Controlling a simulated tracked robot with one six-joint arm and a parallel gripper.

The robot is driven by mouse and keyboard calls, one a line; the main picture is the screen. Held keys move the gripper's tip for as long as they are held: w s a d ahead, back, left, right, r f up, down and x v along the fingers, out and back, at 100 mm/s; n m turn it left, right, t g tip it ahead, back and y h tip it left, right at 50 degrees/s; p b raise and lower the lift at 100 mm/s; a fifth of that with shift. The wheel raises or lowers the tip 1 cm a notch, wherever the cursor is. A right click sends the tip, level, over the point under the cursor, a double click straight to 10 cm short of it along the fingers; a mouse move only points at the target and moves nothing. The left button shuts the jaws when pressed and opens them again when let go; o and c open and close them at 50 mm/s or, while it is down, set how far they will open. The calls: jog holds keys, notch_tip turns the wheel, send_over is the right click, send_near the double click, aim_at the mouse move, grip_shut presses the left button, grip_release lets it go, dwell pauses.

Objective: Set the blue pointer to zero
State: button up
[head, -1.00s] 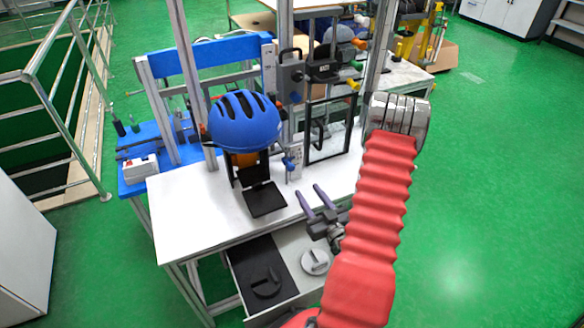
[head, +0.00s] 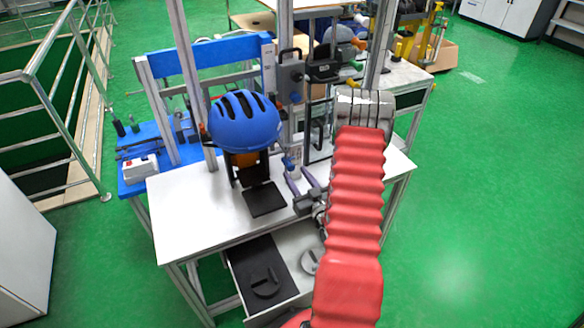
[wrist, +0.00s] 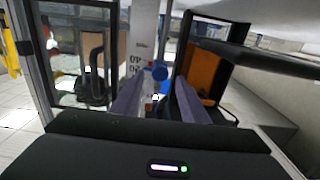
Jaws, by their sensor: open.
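The blue pointer (head: 288,162) sits on a narrow upright scale beside the helmet stand. The lower scale is partly hidden by the fingers.
A blue helmet (head: 245,120) sits on a stand left of the pointer. A framed clear door with a black handle (head: 318,134) stands to the right. An open drawer (head: 262,268) below holds a dark disc-like part. The white tabletop (head: 190,205) is clear at left.

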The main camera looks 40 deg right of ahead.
aim_at(292, 169)
jog(key=x, duration=0.5)
jog(key=shift+c, duration=0.5)
jog(key=shift+s, duration=0.1)
grip_shut()
